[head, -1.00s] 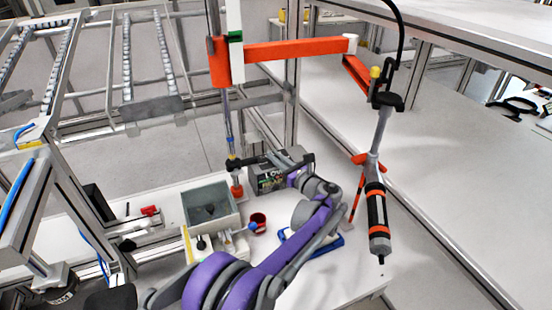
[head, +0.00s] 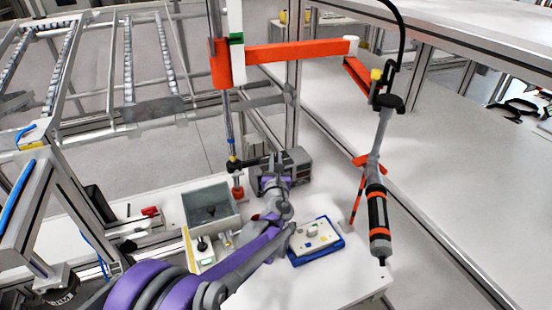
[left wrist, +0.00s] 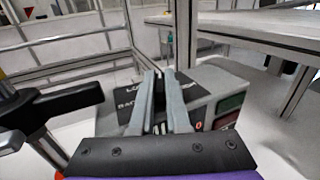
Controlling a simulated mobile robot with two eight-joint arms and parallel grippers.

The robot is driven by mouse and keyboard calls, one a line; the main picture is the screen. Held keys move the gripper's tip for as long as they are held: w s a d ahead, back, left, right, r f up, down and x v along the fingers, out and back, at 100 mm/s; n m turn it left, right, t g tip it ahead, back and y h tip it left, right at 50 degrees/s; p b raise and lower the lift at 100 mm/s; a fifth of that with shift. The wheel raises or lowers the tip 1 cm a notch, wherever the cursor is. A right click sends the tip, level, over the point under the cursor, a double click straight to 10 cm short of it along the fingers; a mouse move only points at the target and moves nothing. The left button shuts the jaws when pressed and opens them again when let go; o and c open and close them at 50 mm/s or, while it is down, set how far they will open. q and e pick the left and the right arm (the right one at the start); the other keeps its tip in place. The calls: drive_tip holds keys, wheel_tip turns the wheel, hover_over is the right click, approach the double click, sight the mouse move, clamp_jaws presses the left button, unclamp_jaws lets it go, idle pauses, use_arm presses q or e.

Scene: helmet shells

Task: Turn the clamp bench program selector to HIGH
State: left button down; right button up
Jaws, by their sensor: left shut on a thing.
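The clamp bench program selector unit is a grey box with a dark front (head: 299,166) at the back of the white bench. In the left wrist view the box (left wrist: 216,80) shows partly covered lettering, a dark display and a small red mark. My left gripper (head: 276,160) is at the front of this box. In the left wrist view the gripper (left wrist: 166,76) has its fingers close together, shut on a narrow dark part that I take to be the selector knob. The fingers hide most of it, so I cannot read its setting. My right gripper is not in view.
A black clamp handle (left wrist: 60,106) stands close left of the gripper. A grey bin (head: 212,207) is left on the bench. A blue tray (head: 318,253) with a white board lies right of my arm. A hanging screwdriver (head: 378,215) is further right.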

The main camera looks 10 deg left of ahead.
use_arm(q)
drive_tip(key=shift+h, duration=0.3)
drive_tip(key=c, duration=0.9)
unclamp_jaws()
drive_tip(key=s+d, duration=0.1)
drive_tip(key=s, duration=0.9)
drive_tip(key=shift+s+d, duration=0.4)
